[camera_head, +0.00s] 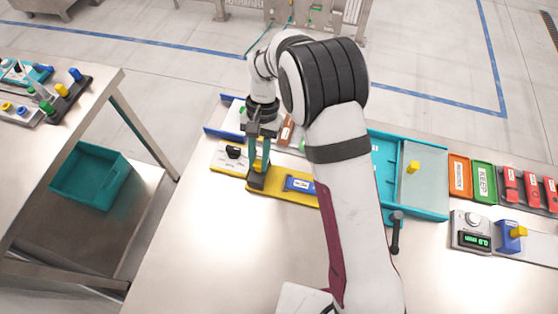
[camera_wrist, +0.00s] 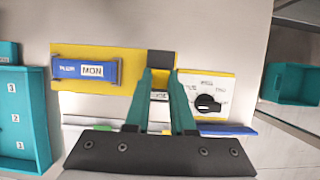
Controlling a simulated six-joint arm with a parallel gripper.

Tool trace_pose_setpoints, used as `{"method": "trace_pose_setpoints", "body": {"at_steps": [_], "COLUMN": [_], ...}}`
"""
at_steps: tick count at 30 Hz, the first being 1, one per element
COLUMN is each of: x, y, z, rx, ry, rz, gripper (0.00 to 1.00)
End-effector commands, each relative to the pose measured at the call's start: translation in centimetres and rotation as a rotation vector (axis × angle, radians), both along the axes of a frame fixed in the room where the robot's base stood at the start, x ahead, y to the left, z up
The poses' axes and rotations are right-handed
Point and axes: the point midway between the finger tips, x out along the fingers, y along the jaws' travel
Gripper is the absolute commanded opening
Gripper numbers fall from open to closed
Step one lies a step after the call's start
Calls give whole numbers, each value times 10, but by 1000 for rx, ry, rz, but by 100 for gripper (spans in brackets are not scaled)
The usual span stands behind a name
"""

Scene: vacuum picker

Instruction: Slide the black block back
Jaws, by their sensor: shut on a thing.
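The black block (camera_head: 257,181) stands at the left end of a yellow board (camera_head: 290,197). It also shows in the wrist view (camera_wrist: 160,60), at the board's right end, partly hidden by my fingers. My gripper (camera_head: 259,163) comes down from above with its teal fingers around the block's yellow upper part. In the wrist view my gripper (camera_wrist: 160,80) is shut there, with the dark block just past the fingertips. A blue piece labelled MON (camera_wrist: 88,69) lies on the same board, apart from the black block; it also shows in the head view (camera_head: 300,184).
A panel with a black dial (camera_wrist: 208,103) sits close beside the block. A teal tray (camera_head: 432,216), a scale (camera_head: 470,230) and red pieces (camera_head: 511,184) lie to the right. A teal bin (camera_head: 90,175) is on the left cart's shelf. The front of the table is clear.

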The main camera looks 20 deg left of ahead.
Motion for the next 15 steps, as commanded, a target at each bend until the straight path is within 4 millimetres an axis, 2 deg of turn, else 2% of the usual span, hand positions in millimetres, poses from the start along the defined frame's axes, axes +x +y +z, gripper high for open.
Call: {"method": "trace_pose_setpoints", "body": {"at_steps": [9,10,14,15], "x": [2,2,2,2], "y": [7,7,6,5], "z": [1,1,1,1], "rx": [11,11,9,8], "ry": [-9,-9,-8,-7], "rz": [0,1,1,1], "gripper": [0,26,49,52]}}
